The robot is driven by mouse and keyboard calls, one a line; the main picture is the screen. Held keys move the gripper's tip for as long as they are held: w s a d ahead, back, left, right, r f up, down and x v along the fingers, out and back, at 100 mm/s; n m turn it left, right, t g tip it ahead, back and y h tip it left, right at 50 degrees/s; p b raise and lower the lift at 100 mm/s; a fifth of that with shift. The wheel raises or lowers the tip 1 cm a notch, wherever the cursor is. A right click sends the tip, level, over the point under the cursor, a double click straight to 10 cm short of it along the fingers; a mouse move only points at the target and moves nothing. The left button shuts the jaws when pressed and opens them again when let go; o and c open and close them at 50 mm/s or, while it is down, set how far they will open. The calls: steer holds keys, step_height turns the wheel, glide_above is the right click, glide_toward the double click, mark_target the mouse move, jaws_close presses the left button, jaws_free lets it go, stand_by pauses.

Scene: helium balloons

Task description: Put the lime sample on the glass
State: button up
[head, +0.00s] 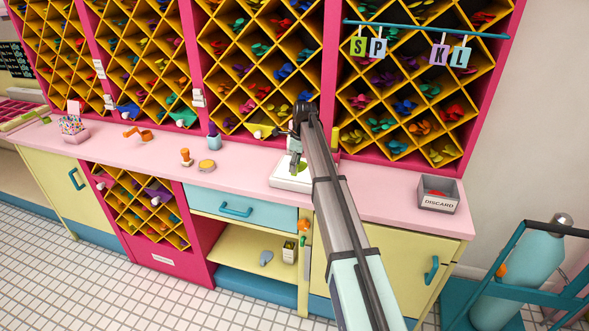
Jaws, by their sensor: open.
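A small lime-green piece (302,168), which looks like the lime sample, shows at the white block-like device (290,184) on the pink counter. Whether it lies on the device's top or is just above it, I cannot tell. A separate glass surface is too small to make out there. My gripper (295,161) points down just over the device, close beside the lime piece. Its jaws are open and small in the picture. My arm covers the counter right of the device.
Pink-framed shelves (265,60) with yellow diamond cells of coloured balloons stand behind the counter (235,165). A grey DISCARD box (438,204) is at right. A stamp-like orange item (186,157) and a round tan item (206,166) lie left. Hanging letter tags (439,50) are upper right.

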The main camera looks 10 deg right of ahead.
step_height(320, 180, up, 10)
steer(key=d+b, duration=0.1)
steer(key=b, duration=0.1)
steer(key=shift+s+d, duration=0.2)
steer(key=shift+s, duration=0.15)
